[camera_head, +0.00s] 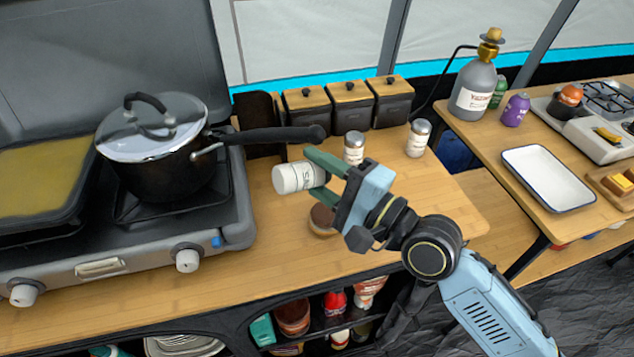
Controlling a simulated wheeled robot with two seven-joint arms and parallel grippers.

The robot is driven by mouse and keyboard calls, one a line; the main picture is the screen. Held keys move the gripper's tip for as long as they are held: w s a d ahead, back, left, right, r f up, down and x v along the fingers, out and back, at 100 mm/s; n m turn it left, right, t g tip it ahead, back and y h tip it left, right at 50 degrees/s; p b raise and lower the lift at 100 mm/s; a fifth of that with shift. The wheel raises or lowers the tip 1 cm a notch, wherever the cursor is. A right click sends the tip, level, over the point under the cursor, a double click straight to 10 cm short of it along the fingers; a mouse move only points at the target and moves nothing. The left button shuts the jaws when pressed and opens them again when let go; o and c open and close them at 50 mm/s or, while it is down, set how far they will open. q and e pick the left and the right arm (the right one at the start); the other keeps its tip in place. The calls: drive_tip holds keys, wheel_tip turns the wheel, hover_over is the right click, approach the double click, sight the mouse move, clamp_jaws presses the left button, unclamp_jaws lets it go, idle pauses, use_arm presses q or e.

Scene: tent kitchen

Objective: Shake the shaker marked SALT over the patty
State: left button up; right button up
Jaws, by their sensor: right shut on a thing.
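My right gripper (318,177) is shut on a white shaker (293,178) above the wooden counter. The shaker lies tipped on its side, its end pointing left; its dark lettering is too small to read surely. A round brown thing (321,217), apparently the patty, lies on the counter below the gripper, partly hidden by it. The held shaker is above it and a little to its left. Two more shakers with metal tops stand upright behind, one (354,147) just beyond the gripper and one (418,138) further right. My left gripper is out of view.
A stove (236,215) with a lidded black pot (165,170) is at left; the pot's handle (270,134) reaches over the counter. Several black canisters (349,108) stand at the back. The counter's front (270,260) is clear. A white tray (548,178) lies on the right table.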

drive_tip(key=shift+d+f+m+t+b, duration=0.2)
drive_tip(key=shift+f+m+t+b, duration=0.1)
drive_tip(key=shift+m+t+b, duration=0.15)
drive_tip(key=shift+d+m+b, duration=0.2)
drive_tip(key=shift+m+b, duration=0.25)
drive_tip(key=shift+m, duration=0.1)
drive_tip(key=shift+a+m, duration=0.3)
drive_tip(key=shift+a, duration=0.05)
drive_tip(key=m+t+b, duration=0.1)
drive_tip(key=m+b, duration=0.1)
drive_tip(key=shift+f+m+y, duration=0.15)
drive_tip(key=shift+m+y, duration=0.15)
drive_tip(key=shift+m, duration=0.1)
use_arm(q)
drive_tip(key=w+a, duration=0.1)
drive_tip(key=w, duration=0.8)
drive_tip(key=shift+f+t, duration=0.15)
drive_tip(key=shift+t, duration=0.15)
use_arm(e)
drive_tip(key=shift+m+t, duration=0.35)
drive_tip(key=shift+m, duration=0.05)
